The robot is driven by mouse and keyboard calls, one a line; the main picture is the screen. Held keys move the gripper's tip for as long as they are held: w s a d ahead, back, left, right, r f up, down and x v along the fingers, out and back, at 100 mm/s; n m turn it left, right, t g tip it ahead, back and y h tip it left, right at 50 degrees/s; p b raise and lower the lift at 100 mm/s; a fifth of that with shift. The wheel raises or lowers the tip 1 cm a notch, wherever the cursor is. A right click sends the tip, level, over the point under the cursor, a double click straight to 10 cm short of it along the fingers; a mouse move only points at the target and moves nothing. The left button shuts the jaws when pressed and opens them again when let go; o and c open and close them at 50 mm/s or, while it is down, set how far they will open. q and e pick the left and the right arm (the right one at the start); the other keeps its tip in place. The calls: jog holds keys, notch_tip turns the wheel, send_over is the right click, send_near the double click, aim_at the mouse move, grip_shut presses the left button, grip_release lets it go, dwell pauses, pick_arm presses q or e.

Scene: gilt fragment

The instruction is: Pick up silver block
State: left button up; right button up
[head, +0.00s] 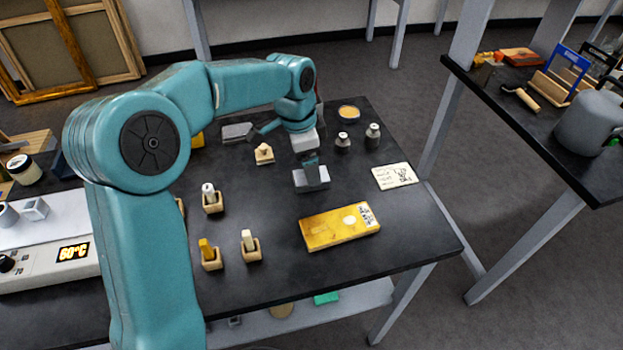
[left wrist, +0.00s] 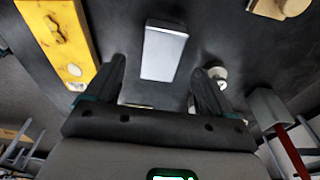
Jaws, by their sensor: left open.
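The silver block (head: 312,181) lies on the black table in the head view, directly below my left gripper (head: 310,166). In the left wrist view the silver block (left wrist: 164,50) is a pale, upright-looking rectangle on the dark table. My left gripper (left wrist: 161,68) is open there, with one dark finger on each side of the picture's middle. The block shows between and beyond the fingertips, with a gap on both sides. Nothing is held. Whether the fingertips touch the block is hard to tell in the head view. My right gripper is not in view.
A yellow panel (head: 340,227) lies in front of the block, and a white card (head: 395,177) lies to the right. Small wooden holders (head: 213,206) stand left. Two grey weights (head: 372,138) stand behind. A heater (head: 50,250) sits far left.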

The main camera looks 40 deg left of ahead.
pick_arm(q)
notch_tip(320, 180, down, 3)
jog(key=shift+r, duration=0.1)
jog(key=shift+w+f, duration=0.2)
jog(key=shift+f, duration=0.25)
jog(key=shift+d+r, duration=0.1)
jog(key=c, duration=1.4)
jog(key=shift+o, duration=0.2)
jog(key=shift+r, duration=0.1)
